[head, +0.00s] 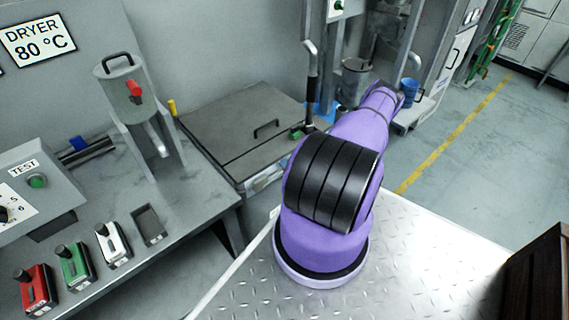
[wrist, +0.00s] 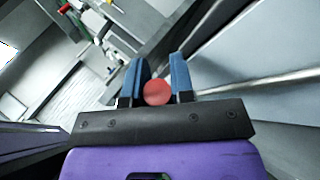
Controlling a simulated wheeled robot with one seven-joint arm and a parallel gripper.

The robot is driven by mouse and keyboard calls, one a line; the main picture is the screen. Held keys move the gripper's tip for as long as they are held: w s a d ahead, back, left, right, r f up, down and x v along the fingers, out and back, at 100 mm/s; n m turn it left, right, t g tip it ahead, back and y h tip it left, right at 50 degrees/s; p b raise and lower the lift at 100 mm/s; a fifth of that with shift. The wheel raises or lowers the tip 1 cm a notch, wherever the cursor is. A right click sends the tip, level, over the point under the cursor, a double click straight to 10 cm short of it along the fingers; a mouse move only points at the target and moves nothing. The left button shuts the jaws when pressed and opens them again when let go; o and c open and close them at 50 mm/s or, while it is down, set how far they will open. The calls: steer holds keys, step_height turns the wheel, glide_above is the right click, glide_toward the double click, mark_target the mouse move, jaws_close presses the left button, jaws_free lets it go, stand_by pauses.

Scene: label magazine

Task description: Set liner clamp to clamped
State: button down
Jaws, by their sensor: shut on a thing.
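In the wrist view, my gripper (wrist: 157,75) has its two blue fingers on either side of a round red knob (wrist: 157,92). The fingers are shut on it. The knob looks like the end of a handle and may belong to the liner clamp. The rest of the handle is hidden. In the head view, my purple arm reaches away to the upper right and hides my gripper and the knob. I cannot tell from these frames which position the clamp is in.
A bench at left holds red (head: 36,290), green (head: 75,266) and white (head: 112,243) devices. A blue cup (head: 410,90) stands beyond my arm.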

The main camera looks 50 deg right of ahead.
steer(key=shift+f, duration=0.1)
stand_by(0.3)
steer(key=c, duration=1)
jaws_free()
